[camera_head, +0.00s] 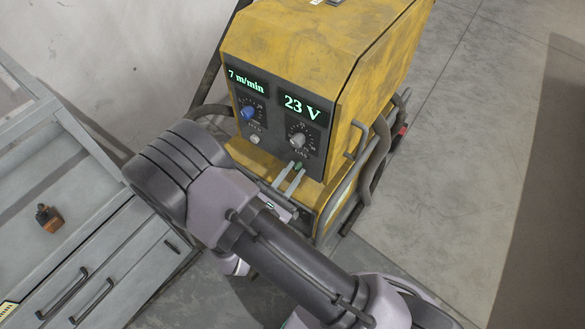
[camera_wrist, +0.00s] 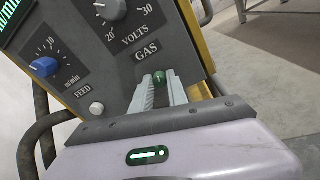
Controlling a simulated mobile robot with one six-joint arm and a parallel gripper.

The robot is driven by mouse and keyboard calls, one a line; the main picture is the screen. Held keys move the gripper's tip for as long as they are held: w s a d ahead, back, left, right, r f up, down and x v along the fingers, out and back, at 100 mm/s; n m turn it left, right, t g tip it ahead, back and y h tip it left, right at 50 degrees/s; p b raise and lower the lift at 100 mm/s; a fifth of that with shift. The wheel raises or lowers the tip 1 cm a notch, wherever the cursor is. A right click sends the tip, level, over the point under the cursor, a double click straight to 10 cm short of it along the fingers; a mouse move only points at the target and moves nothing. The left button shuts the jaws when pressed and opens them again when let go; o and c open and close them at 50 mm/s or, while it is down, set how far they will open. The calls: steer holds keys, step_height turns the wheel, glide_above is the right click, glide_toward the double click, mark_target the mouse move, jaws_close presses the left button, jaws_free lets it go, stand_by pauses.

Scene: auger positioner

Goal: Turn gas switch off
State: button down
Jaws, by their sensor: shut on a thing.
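The yellow welding machine (camera_head: 300,40) has a dark front panel. The gas switch is a small green knob (camera_wrist: 159,78) below the GAS label; it also shows in the head view (camera_head: 298,166). My gripper (camera_wrist: 158,80) has its two pale fingers on either side of the green knob, shut on it. In the head view my gripper (camera_head: 296,168) reaches the lower right of the panel. The fingers partly hide the switch, and its on or off position cannot be told.
The blue feed knob (camera_head: 249,112) and the grey volts knob (camera_head: 297,140) sit above. A white feed button (camera_head: 254,139) is at left. The displays read 7 m/min and 23 V. Hoses loop at the machine's right side (camera_head: 378,155). A grey drawer cabinet (camera_head: 100,255) stands at left.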

steer(key=n+p, duration=0.1)
steer(key=n, duration=0.2)
steer(key=n+p, duration=0.2)
steer(key=n, duration=0.1)
steer(key=shift+r+g+p, duration=0.2)
steer(key=shift+g+p, duration=0.1)
steer(key=n+p, duration=0.1)
steer(key=n, duration=0.1)
steer(key=n+h+p, duration=0.1)
steer(key=n, duration=0.2)
steer(key=shift+w+a+f+g, duration=0.1)
steer(key=shift+a+f+g, duration=0.05)
steer(key=shift+g, duration=0.25)
steer(key=shift+n, duration=0.3)
steer(key=c, duration=1.3)
jaws_free()
steer(key=p+v, duration=0.1)
steer(key=v, duration=1.6)
steer(key=shift+s+p, duration=0.2)
steer(key=shift+p, duration=0.15)
